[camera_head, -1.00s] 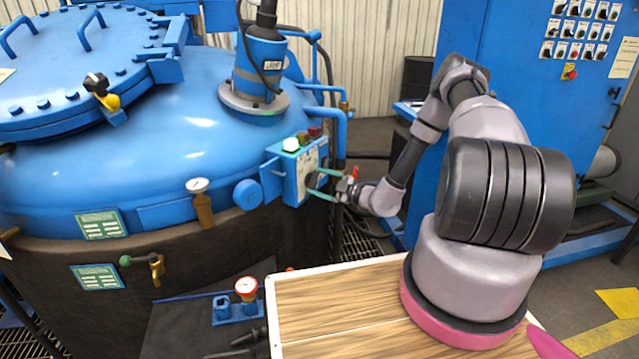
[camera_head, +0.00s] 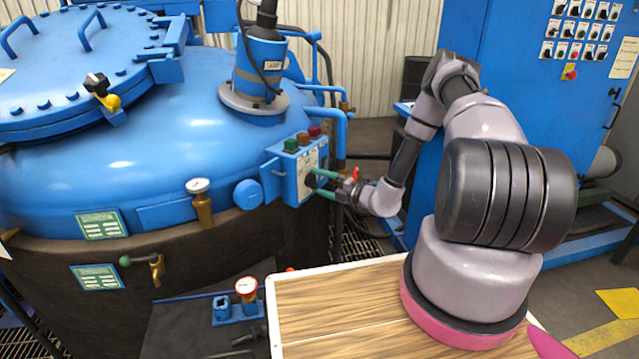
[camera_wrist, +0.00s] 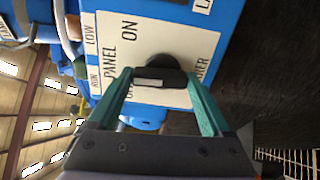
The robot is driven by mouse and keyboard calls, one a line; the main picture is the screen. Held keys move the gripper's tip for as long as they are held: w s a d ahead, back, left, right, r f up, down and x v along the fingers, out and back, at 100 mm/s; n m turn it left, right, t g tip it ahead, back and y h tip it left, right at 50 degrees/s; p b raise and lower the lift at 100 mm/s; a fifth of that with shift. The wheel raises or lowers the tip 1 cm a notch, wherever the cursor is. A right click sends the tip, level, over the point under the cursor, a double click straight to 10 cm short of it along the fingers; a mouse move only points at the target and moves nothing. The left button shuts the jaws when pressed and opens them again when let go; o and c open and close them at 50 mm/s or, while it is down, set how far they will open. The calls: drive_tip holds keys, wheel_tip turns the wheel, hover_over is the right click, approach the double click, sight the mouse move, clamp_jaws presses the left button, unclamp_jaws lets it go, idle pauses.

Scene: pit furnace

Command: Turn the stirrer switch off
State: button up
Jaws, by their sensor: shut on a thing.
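The stirrer switch is a black rotary knob (camera_wrist: 160,72) on a pale label plate (camera_wrist: 185,42) of the blue control box (camera_head: 283,180). In the wrist view, "ON" reads above the knob, and other lettering is partly covered by my fingers. My gripper (camera_wrist: 160,80) has its two green fingers closed on either side of the knob. The knob's light bar lies across the picture, between the fingertips. In the head view my gripper (camera_head: 312,184) is at the box's front face, and the knob is hard to make out. The green lamp (camera_head: 290,146) on top of the box looks dark.
An orange-brown lamp (camera_head: 303,138) and a red lamp (camera_head: 314,131) sit beside the green one. The large blue furnace vessel (camera_head: 130,150) is left of the box. A hose and pipes run close behind my gripper. A wooden tabletop (camera_head: 340,300) lies below.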

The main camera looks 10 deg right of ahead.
drive_tip(key=n, duration=0.4)
drive_tip(key=shift+s+a+f+n, duration=0.1)
drive_tip(key=shift+n, duration=1.9)
drive_tip(key=o, duration=1.2)
drive_tip(key=shift+c, duration=0.2)
drive_tip(key=v, duration=1.1)
drive_tip(key=shift+n, duration=0.3)
